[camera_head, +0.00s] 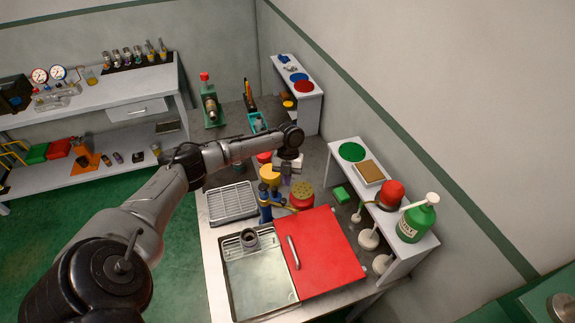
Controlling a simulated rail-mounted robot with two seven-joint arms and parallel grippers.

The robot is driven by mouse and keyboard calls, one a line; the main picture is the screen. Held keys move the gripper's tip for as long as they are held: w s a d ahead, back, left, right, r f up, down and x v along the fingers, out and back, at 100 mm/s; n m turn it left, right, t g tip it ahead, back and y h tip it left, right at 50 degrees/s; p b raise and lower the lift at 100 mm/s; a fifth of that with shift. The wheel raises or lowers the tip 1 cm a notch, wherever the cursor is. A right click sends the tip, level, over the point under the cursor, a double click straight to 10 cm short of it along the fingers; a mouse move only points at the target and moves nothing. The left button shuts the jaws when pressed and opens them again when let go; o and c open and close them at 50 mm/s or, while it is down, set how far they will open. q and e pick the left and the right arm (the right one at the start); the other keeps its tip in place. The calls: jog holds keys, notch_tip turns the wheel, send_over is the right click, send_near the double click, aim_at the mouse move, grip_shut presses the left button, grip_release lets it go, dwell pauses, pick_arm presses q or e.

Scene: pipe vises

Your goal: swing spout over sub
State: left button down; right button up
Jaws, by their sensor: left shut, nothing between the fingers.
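My left arm reaches in from the left, and its gripper (287,177) points down over the bench, shut and empty. It is above and behind a blue upright fitting (266,205), which may carry the spout; a thin brass-coloured piece beside it is too small to make out. In front of the fitting is a metal basin (262,282) with a grey ring-shaped part (250,239) at its back edge. I cannot tell which thing is the sub. My right gripper is not in view.
A red panel (315,255) with a handle covers the bench right of the basin. A slatted grey tray (232,203) lies to the left. A red pot (301,194) stands close behind the panel. A right-hand shelf holds a green pump bottle (417,222).

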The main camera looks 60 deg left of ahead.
pick_arm(q)
jog(key=d, duration=0.1)
jog(key=s+d+p, duration=0.1)
jog(key=s+d, duration=0.1)
jog(key=shift+s+f+p, duration=0.2)
jog(key=shift+f+p, duration=0.05)
jog(key=shift+p, duration=0.05)
dwell(0.3)
jog(key=shift+s+d+m, duration=0.15)
jog(key=shift+m, duration=0.15)
